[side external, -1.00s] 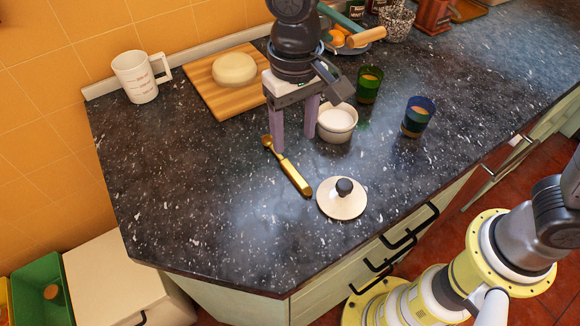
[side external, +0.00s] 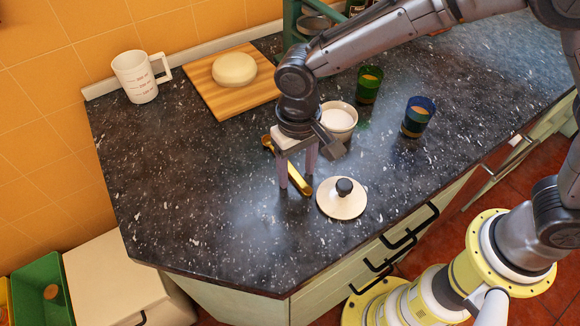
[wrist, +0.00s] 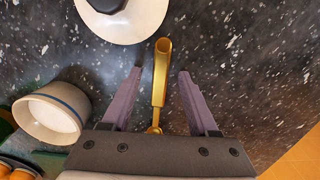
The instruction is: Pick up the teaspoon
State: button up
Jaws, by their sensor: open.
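The gold teaspoon (side external: 296,182) lies on the dark speckled countertop, partly hidden behind my gripper in the side view. In the wrist view the teaspoon (wrist: 161,75) lies between my two fingers, its handle end pointing away and its other end partly hidden by the gripper body. My gripper (side external: 297,190) is open, pointing down over the teaspoon, with its fingers on either side of it. In the wrist view my gripper (wrist: 161,73) has a gap between each finger and the spoon. I cannot tell whether the fingertips touch the counter.
A white lid with a black knob (side external: 341,198) lies close by on the right. A white bowl (side external: 338,121) stands behind. A green glass (side external: 368,84), a blue glass (side external: 418,116), a cutting board (side external: 203,92) with cheese (side external: 234,69) and a measuring cup (side external: 137,77) stand farther back. The front-left counter is clear.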

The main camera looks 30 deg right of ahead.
grip_shut()
jog(key=shift+r, duration=0.1)
dwell(0.4)
jog(key=shift+r, duration=0.5)
notch_tip(320, 180, up, 2)
jog(key=shift+r, duration=0.15)
jog(key=s+d+r, duration=0.8)
jog(key=s+r, duration=0.1)
jog(key=s, duration=0.2)
jog(key=shift+d+r, duration=0.3)
